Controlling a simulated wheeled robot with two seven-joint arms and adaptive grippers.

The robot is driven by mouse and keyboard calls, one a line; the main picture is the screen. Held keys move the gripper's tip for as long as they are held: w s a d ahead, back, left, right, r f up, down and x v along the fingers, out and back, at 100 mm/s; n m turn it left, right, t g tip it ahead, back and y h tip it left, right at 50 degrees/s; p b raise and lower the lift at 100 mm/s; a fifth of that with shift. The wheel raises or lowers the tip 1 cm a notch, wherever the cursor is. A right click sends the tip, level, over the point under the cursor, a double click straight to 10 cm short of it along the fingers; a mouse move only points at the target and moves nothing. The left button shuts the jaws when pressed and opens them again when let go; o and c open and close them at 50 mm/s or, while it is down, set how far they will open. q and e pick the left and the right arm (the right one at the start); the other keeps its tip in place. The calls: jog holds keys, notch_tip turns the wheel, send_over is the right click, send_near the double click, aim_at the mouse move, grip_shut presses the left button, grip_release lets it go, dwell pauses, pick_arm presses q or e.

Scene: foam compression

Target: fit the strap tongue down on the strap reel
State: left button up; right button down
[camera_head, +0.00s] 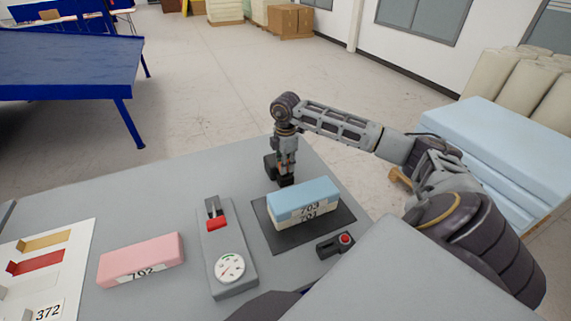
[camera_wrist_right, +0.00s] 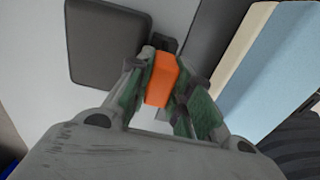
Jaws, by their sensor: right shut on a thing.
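My right gripper (camera_head: 287,167) is low over the table, just behind the blue and cream foam blocks. In the wrist view its fingers (camera_wrist_right: 162,85) are shut on a small orange piece (camera_wrist_right: 160,80), which looks like the strap tongue. A dark rounded block (camera_wrist_right: 105,42), which looks like the strap reel, lies beside the fingers; in the head view a dark block (camera_head: 270,168) stands left of them. Another dark part (camera_head: 286,181) shows right under the fingertips. Whether the tongue touches anything below is hidden by the fingers. My left gripper is out of view.
Blue and cream foam blocks (camera_head: 303,199) sit stacked on a dark mat (camera_head: 335,221). A gauge device (camera_head: 240,283) with a red part stands left of it, then a pink block (camera_head: 140,260). A red-button box (camera_head: 335,245) is near the mat's front edge.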

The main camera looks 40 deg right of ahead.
jog(key=shift+f+b, duration=0.45)
jog(key=shift+f, duration=0.3)
jog(key=c, duration=1.2)
grip_release()
jog(key=shift+s, duration=0.15)
jog(key=shift+w+d+r, duration=0.1)
jog(key=shift+w+r, duration=0.05)
jog(key=shift+w, duration=0.05)
jog(key=shift+r+p, duration=0.5)
jog(key=shift+r, duration=0.15)
jog(key=shift+r, duration=0.1)
jog(key=shift+r+p, duration=0.5)
jog(key=shift+r, duration=0.1)
jog(key=shift+r+p, duration=2.2)
jog(key=shift+r, duration=1.25)
